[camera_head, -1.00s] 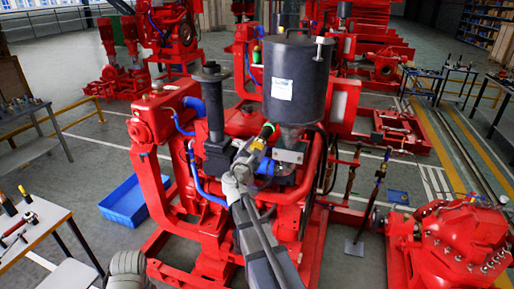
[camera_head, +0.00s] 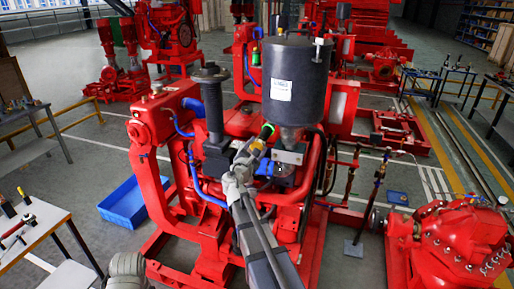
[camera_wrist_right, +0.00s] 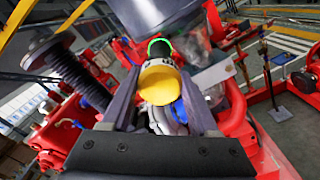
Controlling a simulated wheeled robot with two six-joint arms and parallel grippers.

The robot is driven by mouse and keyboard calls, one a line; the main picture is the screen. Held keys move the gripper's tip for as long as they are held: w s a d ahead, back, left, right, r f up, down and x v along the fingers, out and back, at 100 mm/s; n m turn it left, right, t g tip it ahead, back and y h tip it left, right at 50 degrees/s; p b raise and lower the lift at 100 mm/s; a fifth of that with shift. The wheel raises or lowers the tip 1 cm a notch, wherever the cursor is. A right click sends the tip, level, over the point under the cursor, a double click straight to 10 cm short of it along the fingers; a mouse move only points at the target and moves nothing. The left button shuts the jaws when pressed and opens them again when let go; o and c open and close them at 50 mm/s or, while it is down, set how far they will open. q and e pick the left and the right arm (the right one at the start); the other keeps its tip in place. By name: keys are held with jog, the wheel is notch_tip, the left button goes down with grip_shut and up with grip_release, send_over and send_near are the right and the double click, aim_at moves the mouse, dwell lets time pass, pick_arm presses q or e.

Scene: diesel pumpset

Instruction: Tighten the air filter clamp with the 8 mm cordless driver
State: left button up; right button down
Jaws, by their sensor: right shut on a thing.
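The air filter is a black canister (camera_head: 296,75) with a white label, upright on top of the red engine. A grey metal neck (camera_head: 291,134) shows under it; I cannot make out the clamp. My right gripper (camera_head: 254,152) is shut on the cordless driver (camera_head: 258,146), just left of and below the canister's base. In the right wrist view the driver's round yellow end (camera_wrist_right: 160,82) and green ring sit between the two fingers (camera_wrist_right: 160,100). The driver's tip is hidden, so I cannot tell whether it touches anything.
A black stack (camera_head: 212,110) and blue hoses (camera_head: 192,105) stand left of my right gripper. A blue bin (camera_head: 124,204) lies on the floor at left. A tool table (camera_head: 40,235) is at lower left. A red pump (camera_head: 455,245) stands at lower right.

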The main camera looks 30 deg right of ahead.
jog(key=shift+w+d+r, duration=0.1)
jog(key=shift+w+d, duration=0.1)
dwell(2.2)
jog(key=shift+s+a, duration=0.1)
jog(key=shift+s, duration=0.05)
dwell(0.8)
jog(key=v, duration=0.4)
jog(key=shift+s+a, duration=0.25)
jog(key=shift+a, duration=0.1)
dwell(0.4)
